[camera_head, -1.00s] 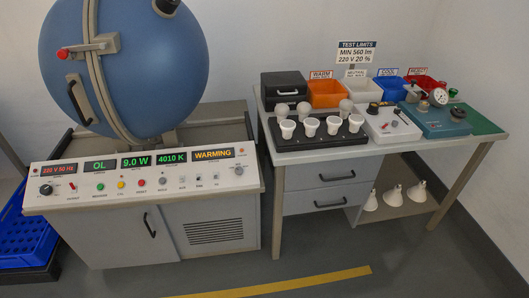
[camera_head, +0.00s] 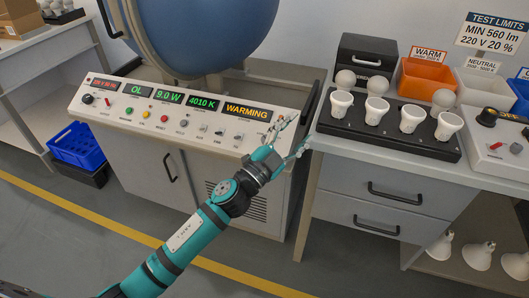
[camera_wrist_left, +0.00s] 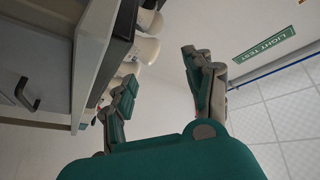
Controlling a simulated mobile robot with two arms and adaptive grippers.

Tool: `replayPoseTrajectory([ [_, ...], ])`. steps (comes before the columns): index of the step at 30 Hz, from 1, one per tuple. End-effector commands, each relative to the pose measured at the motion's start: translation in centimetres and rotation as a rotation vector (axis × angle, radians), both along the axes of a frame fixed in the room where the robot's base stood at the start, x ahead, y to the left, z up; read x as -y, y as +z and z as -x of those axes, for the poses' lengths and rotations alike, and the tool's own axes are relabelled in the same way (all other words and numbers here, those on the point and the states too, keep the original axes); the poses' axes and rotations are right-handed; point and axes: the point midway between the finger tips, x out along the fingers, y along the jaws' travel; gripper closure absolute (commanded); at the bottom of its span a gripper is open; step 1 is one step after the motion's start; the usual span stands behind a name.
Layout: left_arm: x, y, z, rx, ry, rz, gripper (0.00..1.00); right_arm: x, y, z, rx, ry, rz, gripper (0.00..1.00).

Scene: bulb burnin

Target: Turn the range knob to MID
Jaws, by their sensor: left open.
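The control panel (camera_head: 150,125) slopes along the front of the test bench, under its lit displays. A black knob (camera_head: 88,99) sits at its left end, below the red voltage display. At its right end, beside my gripper, a small knob is partly obscured. The lettering is too small to tell which knob is the range knob or where MID lies. My left gripper (camera_head: 295,136) is open and empty, just off the panel's right end. Its spread fingers also show in the left wrist view (camera_wrist_left: 165,85), with no knob between them. My right gripper is out of view.
A black tray (camera_head: 340,128) with several white bulbs stands on the table close right of my gripper. The blue sphere (camera_head: 215,30) rises behind the panel. Free space lies above the panel.

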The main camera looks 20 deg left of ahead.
Motion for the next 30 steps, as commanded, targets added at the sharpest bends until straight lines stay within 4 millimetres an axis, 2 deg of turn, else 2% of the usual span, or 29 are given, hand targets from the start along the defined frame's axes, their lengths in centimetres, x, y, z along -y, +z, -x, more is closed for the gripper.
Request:
replayPoseTrajectory([
  [1, 1.5, 2.9, 1.3, 0.116, -0.056, -0.025, 0.47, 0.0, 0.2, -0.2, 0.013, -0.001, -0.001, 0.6],
  [3, 4.0, 7.2, 3.6, 0.272, -0.152, -0.09, 0.47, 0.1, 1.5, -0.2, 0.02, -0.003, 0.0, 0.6],
  [6, 7.7, 10.5, 6.6, 0.446, -0.316, -0.244, 0.47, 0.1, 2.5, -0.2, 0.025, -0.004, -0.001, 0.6],
  [8, 9.4, 10.8, 7.6, 0.507, -0.405, -0.352, 0.47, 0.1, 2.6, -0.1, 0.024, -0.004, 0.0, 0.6],
  [10, 10.9, 10.3, 8.3, 0.551, -0.504, -0.494, 0.47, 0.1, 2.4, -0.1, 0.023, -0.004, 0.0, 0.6],
  [12, 11.8, 8.9, 8.4, 0.568, -0.597, -0.659, 0.47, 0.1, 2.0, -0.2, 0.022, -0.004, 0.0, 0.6],
  [14, 11.8, 7.2, 8.0, 0.553, -0.671, -0.824, 0.47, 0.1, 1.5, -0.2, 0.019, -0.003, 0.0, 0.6],
  [17, 9.6, 4.0, 6.0, 0.456, -0.764, -1.147, 0.47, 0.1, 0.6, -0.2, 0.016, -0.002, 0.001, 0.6],
  [20, 4.5, 1.9, 3.0, 0.263, -0.781, -1.465, 0.47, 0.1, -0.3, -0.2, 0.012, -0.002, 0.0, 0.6],
  [21, 2.0, 1.7, 1.9, 0.172, -0.766, -1.569, 0.47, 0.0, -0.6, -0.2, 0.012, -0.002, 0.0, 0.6],
  [24, -3.9, 2.0, 0.0, -0.052, -0.699, -1.763, 0.47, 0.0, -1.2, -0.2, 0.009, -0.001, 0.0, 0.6],
  [27, -8.4, 3.1, -0.9, -0.229, -0.627, -1.873, 0.47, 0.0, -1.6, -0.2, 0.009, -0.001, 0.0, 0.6],
  [30, -10.9, 3.8, -1.2, -0.334, -0.579, -1.921, 0.47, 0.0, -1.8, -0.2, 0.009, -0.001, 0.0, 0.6],
])
